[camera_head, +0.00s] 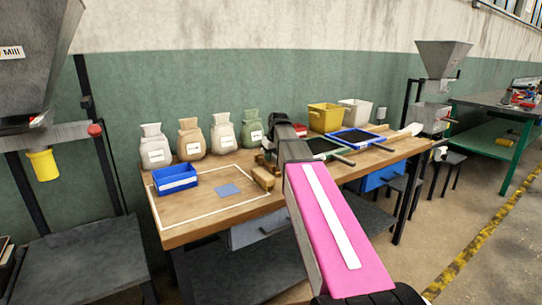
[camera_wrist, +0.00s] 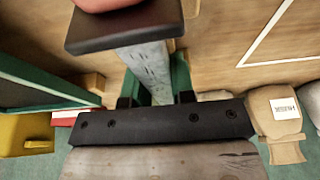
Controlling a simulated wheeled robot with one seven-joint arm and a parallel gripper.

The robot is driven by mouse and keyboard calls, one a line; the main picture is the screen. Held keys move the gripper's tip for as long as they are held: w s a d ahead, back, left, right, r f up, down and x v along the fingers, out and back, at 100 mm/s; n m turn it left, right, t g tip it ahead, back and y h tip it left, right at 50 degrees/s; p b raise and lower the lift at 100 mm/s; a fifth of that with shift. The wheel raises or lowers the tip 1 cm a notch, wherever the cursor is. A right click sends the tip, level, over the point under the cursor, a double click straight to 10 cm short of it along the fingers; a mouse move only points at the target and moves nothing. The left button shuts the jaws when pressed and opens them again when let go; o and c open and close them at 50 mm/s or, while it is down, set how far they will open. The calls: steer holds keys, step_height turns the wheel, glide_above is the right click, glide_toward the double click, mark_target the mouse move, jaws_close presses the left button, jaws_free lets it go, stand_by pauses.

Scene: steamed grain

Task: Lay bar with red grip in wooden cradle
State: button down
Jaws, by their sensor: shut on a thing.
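My gripper (camera_wrist: 157,92) is shut on the grey shaft of the bar (camera_wrist: 150,68) in the wrist view. The bar's dark collar (camera_wrist: 125,27) and red grip (camera_wrist: 105,4) are at the top edge there, the grip partly cut off. In the head view my gripper (camera_head: 268,155) is over the middle of the table, mostly behind my pink arm. A wooden block (camera_head: 263,178), apparently part of the cradle, sits just below it. Wooden pieces (camera_wrist: 92,82) also show beside the bar in the wrist view. I cannot tell whether the bar touches the cradle.
A blue bin (camera_head: 175,180) and a blue-grey square (camera_head: 229,190) lie left, inside a white outline. Several sacks (camera_head: 190,140) line the back. Green- and blue-rimmed trays (camera_head: 357,137), a yellow bin (camera_head: 326,117) and a white bin (camera_head: 356,112) stand right.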

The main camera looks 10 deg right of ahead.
steer(key=shift+f, duration=0.3)
steer(key=shift+f, duration=0.15)
stand_by(0.4)
steer(key=c, duration=0.9)
jaws_free()
steer(key=shift+s+f, duration=0.1)
steer(key=shift+a, duration=0.1)
steer(key=shift+s, duration=0.1)
steer(key=v, duration=1.1)
steer(key=shift+w, duration=0.3)
steer(key=shift+s, duration=0.1)
